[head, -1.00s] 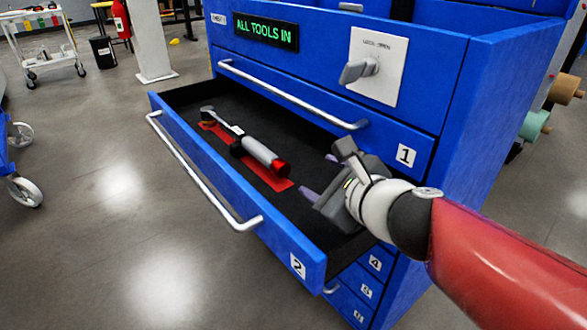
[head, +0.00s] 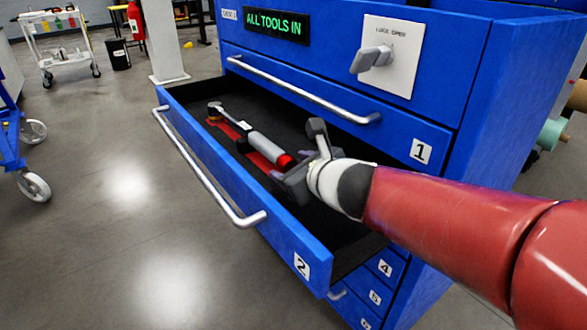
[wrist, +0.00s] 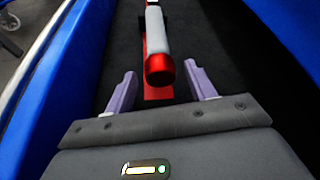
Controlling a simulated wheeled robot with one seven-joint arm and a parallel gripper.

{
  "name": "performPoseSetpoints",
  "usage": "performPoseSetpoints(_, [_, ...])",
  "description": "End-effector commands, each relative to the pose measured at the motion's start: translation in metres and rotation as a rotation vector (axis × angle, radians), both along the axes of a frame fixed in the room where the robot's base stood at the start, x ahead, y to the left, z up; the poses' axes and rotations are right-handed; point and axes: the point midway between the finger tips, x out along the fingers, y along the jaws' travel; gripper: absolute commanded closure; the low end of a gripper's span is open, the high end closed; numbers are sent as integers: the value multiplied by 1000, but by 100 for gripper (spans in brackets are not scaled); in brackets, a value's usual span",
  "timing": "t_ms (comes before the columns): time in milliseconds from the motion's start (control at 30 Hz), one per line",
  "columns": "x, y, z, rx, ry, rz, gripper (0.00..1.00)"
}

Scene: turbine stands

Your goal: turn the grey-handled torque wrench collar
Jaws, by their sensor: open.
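The torque wrench (head: 265,148) lies in the open drawer 2, with a grey handle, a black section, a ratchet head at the far left and a red collar (head: 286,161) at its near end. A red strip (head: 258,160) shows beneath it. In the wrist view the red collar (wrist: 160,68) and grey handle (wrist: 156,30) point toward me. My gripper (wrist: 163,88) is open, its two purple fingers on either side of the line of the wrench, close to the collar's end. In the head view my gripper (head: 290,182) is partly hidden by my own wrist.
The blue drawer front (head: 225,185) with its long handle bounds one side, and the cabinet body (head: 330,75) the other. A lock knob (head: 375,56) sits on a white plate above. A display (head: 276,25) reads "ALL TOOLS IN". The dark drawer floor around the wrench is clear.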

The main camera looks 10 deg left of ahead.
Motion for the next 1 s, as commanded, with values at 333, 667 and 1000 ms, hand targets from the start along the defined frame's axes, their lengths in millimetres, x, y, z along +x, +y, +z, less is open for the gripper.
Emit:
performPoseSetpoints(333, [0,0,0,0,0,0,72])
performPoseSetpoints(667, [-1,0,-5,-28,-33,2,90])
performPoseSetpoints(1000, [-2,1,-7,-209,-247,0,90])
